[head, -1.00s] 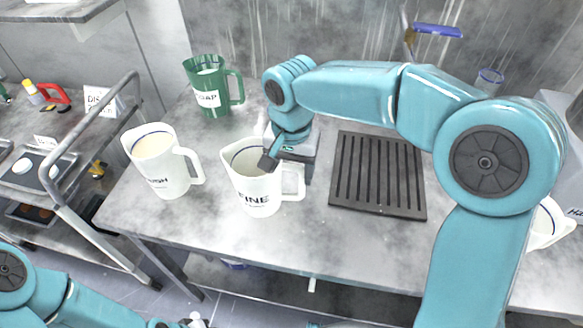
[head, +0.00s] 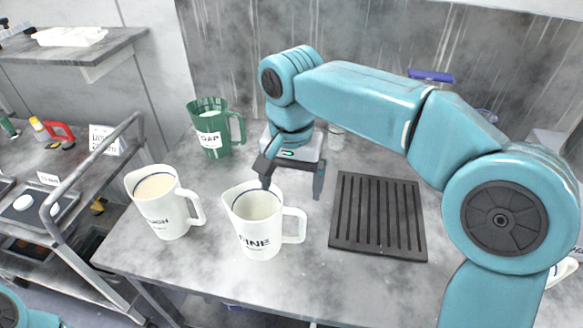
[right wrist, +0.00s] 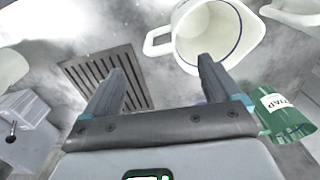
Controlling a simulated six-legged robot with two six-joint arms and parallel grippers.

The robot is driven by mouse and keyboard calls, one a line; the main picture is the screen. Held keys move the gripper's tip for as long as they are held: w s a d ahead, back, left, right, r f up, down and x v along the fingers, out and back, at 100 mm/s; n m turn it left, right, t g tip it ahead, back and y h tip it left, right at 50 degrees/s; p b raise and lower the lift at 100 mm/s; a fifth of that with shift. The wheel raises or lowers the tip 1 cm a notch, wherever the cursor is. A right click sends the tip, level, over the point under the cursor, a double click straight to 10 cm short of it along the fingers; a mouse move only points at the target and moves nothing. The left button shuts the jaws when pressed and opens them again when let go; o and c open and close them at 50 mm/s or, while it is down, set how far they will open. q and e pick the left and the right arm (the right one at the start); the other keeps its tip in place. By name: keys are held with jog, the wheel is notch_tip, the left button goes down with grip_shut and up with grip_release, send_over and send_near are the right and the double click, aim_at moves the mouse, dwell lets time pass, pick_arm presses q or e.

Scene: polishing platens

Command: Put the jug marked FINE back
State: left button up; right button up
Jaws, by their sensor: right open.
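The white jug marked FINE (head: 258,228) stands upright on the grey bench, left of the black slatted rack, with its handle to the right. Its inside looks pale, with a blue line below the rim. It also shows in the right wrist view (right wrist: 200,58), beyond the fingers, with its handle towards the space between them. My right gripper (head: 293,180) is open and empty, at the jug's far side near the rim and handle. Its fingers also show in the right wrist view (right wrist: 165,80). My left gripper is out of view.
A white jug with beige contents (head: 165,212) stands to the left. A green jug (head: 211,128) stands behind. The black slatted rack (head: 378,215) lies right of the FINE jug. A metal cart rail (head: 95,170) runs beside the bench's left end.

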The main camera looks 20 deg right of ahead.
notch_tip(320, 180, up, 3)
jog(key=shift+f, duration=0.1)
jog(key=shift+w, duration=0.15)
